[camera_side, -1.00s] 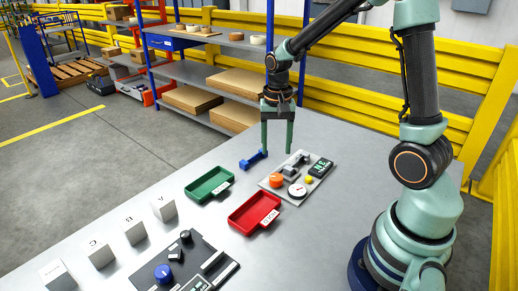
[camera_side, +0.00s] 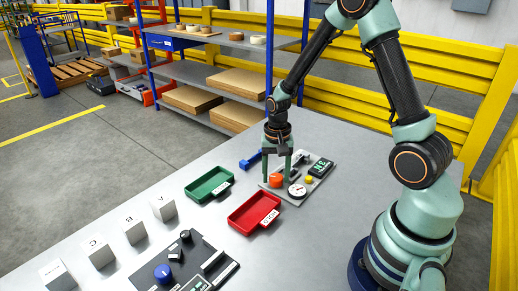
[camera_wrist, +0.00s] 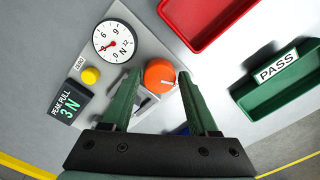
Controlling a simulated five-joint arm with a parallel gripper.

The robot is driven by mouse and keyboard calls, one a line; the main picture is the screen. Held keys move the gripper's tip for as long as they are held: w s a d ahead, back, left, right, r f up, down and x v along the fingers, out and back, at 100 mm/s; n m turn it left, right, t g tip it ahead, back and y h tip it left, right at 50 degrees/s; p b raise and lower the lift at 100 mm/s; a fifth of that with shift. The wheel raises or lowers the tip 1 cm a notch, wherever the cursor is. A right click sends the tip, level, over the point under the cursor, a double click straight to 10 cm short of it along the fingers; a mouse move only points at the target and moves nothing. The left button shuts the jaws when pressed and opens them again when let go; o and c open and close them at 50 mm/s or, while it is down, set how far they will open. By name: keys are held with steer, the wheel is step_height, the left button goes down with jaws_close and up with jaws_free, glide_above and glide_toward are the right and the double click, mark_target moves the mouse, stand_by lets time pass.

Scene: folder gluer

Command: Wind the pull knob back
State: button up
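The orange pull knob (camera_side: 275,181) with a white mark sits on the grey gauge plate (camera_side: 294,200). My gripper (camera_side: 277,183) has come down over it, fingers pointing down. In the wrist view the knob (camera_wrist: 159,75) shows between the two green fingertips (camera_wrist: 159,80), with a narrow gap visible beside it. The fingers stand apart on either side; contact is not clear. A round white dial (camera_wrist: 114,40) with a red needle and a display (camera_wrist: 70,105) reading "PEAK PULL 3 N" are on the same plate.
A yellow ZERO button (camera_wrist: 90,75) lies near the dial. A red tray (camera_side: 254,212) and a green PASS tray (camera_side: 209,184) stand close by. A blue part (camera_side: 250,160) lies behind the gripper. A dark panel (camera_side: 205,250) and several white blocks are at the front left.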

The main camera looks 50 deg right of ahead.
mark_target(275, 177)
jaws_close()
steer(key=shift+n, duration=0.8)
steer(key=shift+o, duration=0.9)
jaws_free()
step_height(275, 177, up, 12)
